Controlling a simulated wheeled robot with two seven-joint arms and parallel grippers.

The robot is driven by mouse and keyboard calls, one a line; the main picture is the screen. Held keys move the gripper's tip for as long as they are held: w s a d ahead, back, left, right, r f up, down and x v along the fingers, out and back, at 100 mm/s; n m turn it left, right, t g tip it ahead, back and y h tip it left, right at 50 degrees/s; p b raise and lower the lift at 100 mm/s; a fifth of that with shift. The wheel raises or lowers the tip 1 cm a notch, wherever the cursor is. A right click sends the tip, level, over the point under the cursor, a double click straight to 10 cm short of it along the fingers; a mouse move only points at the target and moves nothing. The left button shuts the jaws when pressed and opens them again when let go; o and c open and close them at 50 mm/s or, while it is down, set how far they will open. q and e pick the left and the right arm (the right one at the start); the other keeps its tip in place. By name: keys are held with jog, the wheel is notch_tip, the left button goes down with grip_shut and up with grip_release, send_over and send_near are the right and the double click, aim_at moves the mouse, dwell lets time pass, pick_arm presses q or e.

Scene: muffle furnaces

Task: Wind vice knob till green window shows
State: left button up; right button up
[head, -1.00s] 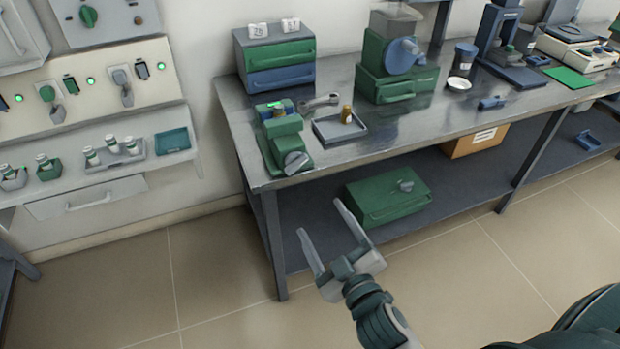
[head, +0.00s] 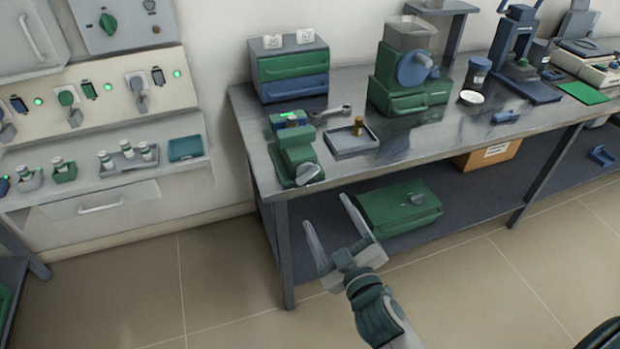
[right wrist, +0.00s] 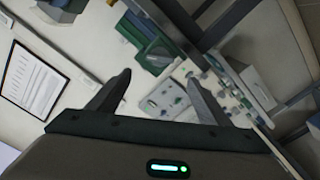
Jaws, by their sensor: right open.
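The green vice (head: 293,150) stands at the front left corner of the metal workbench. Its grey knob (head: 309,173) faces the front edge. A small block with a blue and green top (head: 288,119) sits at its back; I cannot tell whether a green window shows there. My right gripper (head: 327,212) is open and empty, in front of the bench and below the knob, apart from it. Its two spread fingers also show in the right wrist view (right wrist: 157,80), with nothing between them. My left gripper is not in view.
A grey tray (head: 352,139) with a brass piece (head: 358,126) lies right of the vice, with a wrench (head: 332,111) behind. A green case (head: 400,207) sits on the lower shelf (head: 470,192). A wall shelf with vials (head: 125,160) is at left. The floor before the bench is clear.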

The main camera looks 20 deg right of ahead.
aim_at(308, 177)
jog(key=w+p, duration=0.1)
jog(key=w, duration=1.1)
jog(key=shift+w+a+p, duration=0.1)
jog(key=shift+a+p, duration=0.1)
jog(key=shift+p, duration=0.1)
jog(key=shift+w, duration=0.4)
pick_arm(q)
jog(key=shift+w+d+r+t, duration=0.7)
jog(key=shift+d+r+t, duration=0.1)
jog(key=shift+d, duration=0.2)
pick_arm(e)
jog(key=c, duration=1)
jog(key=shift+c, duration=0.2)
